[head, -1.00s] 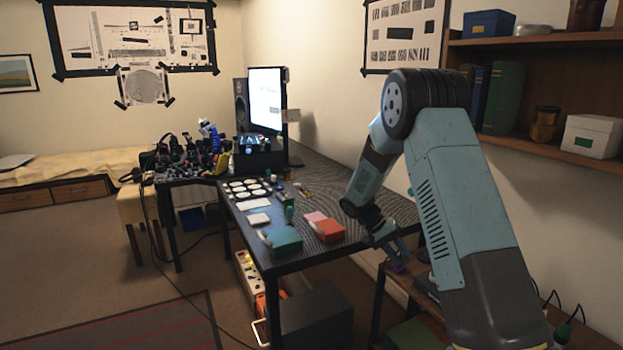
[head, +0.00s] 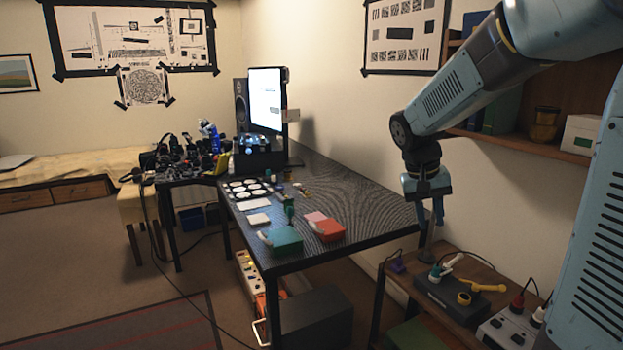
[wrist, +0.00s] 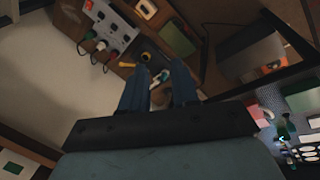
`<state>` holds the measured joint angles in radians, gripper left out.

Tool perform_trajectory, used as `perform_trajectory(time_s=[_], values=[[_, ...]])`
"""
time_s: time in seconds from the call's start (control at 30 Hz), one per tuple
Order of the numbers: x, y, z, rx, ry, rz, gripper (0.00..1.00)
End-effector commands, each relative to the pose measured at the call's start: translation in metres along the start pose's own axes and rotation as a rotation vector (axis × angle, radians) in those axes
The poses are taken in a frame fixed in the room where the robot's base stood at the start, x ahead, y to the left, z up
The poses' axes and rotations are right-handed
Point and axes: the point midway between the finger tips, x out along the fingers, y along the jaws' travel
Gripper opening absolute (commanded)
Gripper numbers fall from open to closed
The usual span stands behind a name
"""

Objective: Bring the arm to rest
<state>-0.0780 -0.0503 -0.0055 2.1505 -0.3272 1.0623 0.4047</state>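My gripper (head: 431,220) hangs from my bent arm with its fingers pointing down, at the right end of the black worktable (head: 345,190) and above the low wooden side table. In the wrist view its two blue fingers (wrist: 159,85) stand apart with a clear gap, so it is open. A small tan round thing (wrist: 160,97) shows in that gap. A thin grey upright piece (head: 427,243) shows below the fingers in the head view. I cannot tell whether either touches the fingers, but nothing looks clamped.
The side table (head: 480,262) holds a dark station (head: 445,298) with a pale handle, a yellow-handled tool (head: 488,287) and a grey box with plugs (head: 510,328). A teal box (head: 287,240) and a red box (head: 327,229) sit on the worktable. Shelves stand behind my arm.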

Motion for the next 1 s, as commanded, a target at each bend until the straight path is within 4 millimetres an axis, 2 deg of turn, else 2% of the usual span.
perform_trajectory(time_s=[0.2,0.5,0.8,1.0], values=[[-0.029,0.013,0.045,-0.015,0.086,-0.087,0.29],[-0.055,0.023,0.105,-0.044,0.215,-0.192,0.29],[-0.067,0.026,0.162,-0.075,0.358,-0.276,0.29],[-0.070,0.025,0.185,-0.090,0.423,-0.308,0.29]])
